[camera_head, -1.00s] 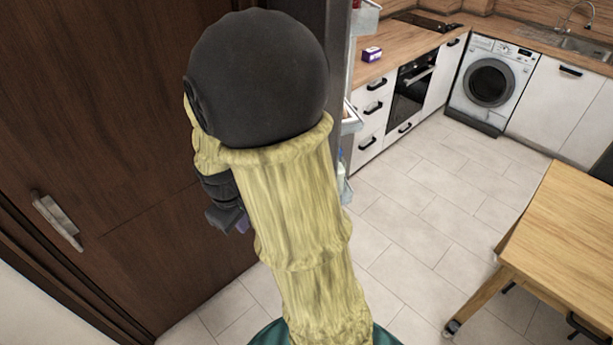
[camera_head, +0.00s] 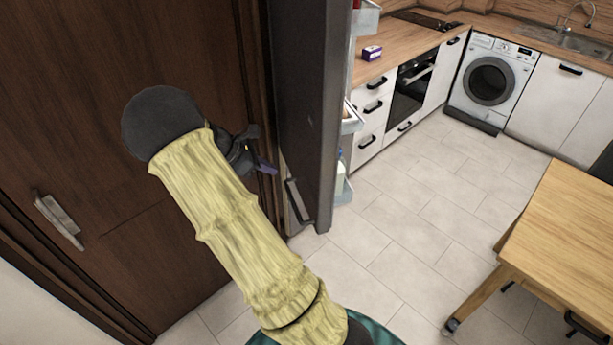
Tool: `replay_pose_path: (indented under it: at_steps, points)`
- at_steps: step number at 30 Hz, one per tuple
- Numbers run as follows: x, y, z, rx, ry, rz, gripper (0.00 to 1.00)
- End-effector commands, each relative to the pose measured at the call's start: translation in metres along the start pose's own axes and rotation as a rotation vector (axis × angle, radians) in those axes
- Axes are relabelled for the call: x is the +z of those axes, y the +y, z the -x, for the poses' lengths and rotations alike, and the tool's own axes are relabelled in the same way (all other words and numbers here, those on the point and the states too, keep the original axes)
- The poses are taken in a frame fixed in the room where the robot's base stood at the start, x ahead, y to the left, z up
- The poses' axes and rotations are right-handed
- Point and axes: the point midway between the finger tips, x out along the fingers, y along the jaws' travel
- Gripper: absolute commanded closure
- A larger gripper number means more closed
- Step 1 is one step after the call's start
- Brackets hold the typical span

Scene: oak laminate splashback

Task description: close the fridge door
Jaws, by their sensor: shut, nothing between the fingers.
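The fridge door (camera_head: 308,110) is a tall dark grey panel that stands open. Its edge faces me, and its inner shelves with bottles (camera_head: 343,170) show on its right side. A handle (camera_head: 294,200) is on its left, outer side near the bottom. My gripper (camera_head: 266,168) is shut and empty. It is just left of the door's outer face, above and left of the handle. I cannot tell whether it touches the door. The fridge body is hidden behind the door.
A brown wooden door (camera_head: 100,100) with a metal handle (camera_head: 58,220) fills the left, close behind my arm. A wooden table (camera_head: 565,240) stands at the right. The tiled floor (camera_head: 400,215) between is clear. A counter with a purple box (camera_head: 372,53), oven and washing machine (camera_head: 490,82) is behind.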

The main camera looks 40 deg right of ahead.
Motion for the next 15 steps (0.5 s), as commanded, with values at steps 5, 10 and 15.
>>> replay_pose_path:
  at_steps: [5,10,15]
  points:
    - [0.001,-0.001,-0.012,-0.003,-0.001,0.0,1.0]
    - [0.002,-0.001,-0.037,-0.006,-0.002,0.0,1.0]
    - [0.003,-0.001,-0.068,-0.005,-0.002,0.001,1.0]
